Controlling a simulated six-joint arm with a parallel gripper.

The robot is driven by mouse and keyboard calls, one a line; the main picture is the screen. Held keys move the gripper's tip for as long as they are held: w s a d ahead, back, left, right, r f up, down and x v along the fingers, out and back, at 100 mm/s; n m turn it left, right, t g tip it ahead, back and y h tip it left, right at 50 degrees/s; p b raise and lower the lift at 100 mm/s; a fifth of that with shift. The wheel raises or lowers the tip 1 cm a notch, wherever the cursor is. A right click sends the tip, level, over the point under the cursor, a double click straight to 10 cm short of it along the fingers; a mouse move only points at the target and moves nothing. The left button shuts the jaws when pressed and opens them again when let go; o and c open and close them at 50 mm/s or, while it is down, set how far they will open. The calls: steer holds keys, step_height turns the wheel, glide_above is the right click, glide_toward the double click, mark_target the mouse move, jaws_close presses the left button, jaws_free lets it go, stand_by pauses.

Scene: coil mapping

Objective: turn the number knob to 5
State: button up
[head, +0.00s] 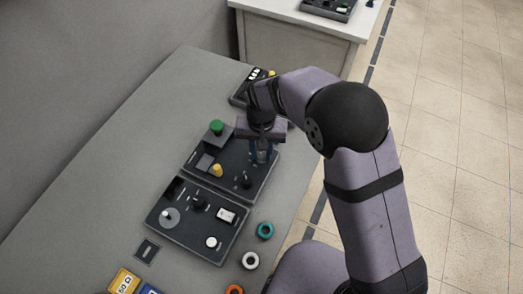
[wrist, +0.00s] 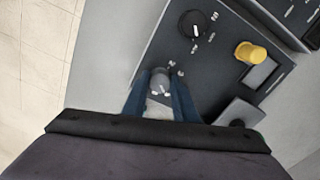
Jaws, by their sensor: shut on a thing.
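My gripper (head: 262,157) points down over the right side of the upper black panel (head: 204,188) in the head view. In the wrist view, its two blue fingers (wrist: 160,84) stand on either side of a small grey knob (wrist: 161,78) and are shut on it. Small white marks ring this knob, too small to read for certain. The fingers hide its lower sides, and its pointer setting cannot be told. A black knob (wrist: 193,24) with white labels sits apart from the fingers on the same panel; it also shows in the head view (head: 243,180).
A second black panel (head: 180,232) lies in front, another (head: 240,98) behind. Coloured rings (head: 265,230) lie near the table's right edge. The table's left side is clear.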

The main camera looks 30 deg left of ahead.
mark_target(261, 154)
steer(key=shift+w+a+m, duration=0.1)
steer(key=shift+m, duration=0.3)
steer(key=o, duration=1)
steer(key=shift+o, duration=0.2)
steer(key=shift+r+b, duration=0.85)
steer(key=shift+r, duration=2.85)
